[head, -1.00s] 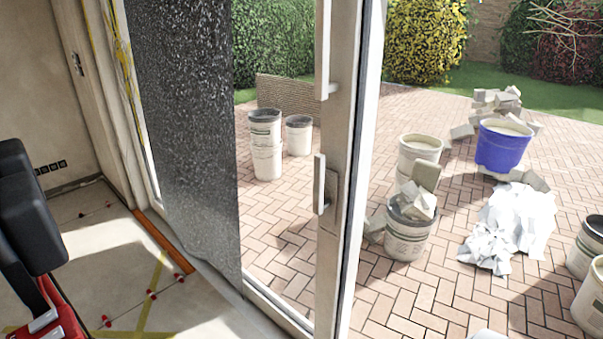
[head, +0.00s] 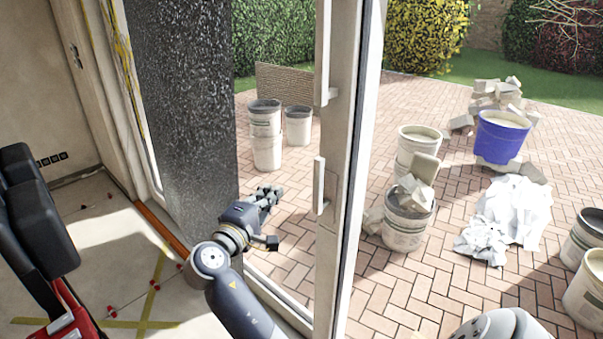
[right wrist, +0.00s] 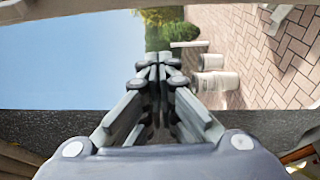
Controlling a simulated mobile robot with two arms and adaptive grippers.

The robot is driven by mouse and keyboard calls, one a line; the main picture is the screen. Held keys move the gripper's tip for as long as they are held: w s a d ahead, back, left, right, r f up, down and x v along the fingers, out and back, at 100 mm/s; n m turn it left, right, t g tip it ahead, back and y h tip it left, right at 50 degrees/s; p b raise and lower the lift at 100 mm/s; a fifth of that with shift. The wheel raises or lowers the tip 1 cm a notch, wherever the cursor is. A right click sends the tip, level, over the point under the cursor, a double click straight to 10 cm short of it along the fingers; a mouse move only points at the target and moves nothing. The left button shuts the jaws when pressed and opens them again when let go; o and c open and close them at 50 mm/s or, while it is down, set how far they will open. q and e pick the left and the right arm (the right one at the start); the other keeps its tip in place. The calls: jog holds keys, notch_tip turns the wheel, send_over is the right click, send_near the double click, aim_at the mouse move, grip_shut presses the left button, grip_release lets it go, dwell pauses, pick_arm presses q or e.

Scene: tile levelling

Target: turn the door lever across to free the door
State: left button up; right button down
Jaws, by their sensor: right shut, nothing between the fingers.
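The door lever (head: 319,185) is a pale upright bar on the light frame of the glass door (head: 340,230) in the head view. It stands vertical, below a longer pale pull handle (head: 322,55). My right gripper (head: 270,194) is to the left of the lever and apart from it in the picture, in front of the glass. It is shut and empty. In the right wrist view its fingers (right wrist: 157,72) meet at the tips, with nothing between them. I cannot clearly make out the lever in that view. My left gripper does not show.
A dark speckled sheet (head: 180,100) hangs left of the glass. A black padded thing on a red frame (head: 35,220) stands at the left. Outside are a blue bucket (head: 502,138), rubble buckets (head: 408,218) and a crumpled white sheet (head: 505,215) on brick paving.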

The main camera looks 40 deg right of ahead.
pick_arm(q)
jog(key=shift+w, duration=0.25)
pick_arm(e)
jog(key=shift+s+d+r, duration=0.1)
jog(key=shift+s+r, duration=0.15)
jog(key=shift+r, duration=0.3)
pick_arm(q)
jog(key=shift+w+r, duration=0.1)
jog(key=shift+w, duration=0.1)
pick_arm(e)
jog(key=p+x, duration=0.4)
jog(key=x, duration=0.6)
pick_arm(q)
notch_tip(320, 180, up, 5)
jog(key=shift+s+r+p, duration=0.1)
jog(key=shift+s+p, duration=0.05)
jog(key=shift+p, duration=0.5)
pick_arm(e)
jog(key=s, duration=0.4)
jog(key=shift+d, duration=0.2)
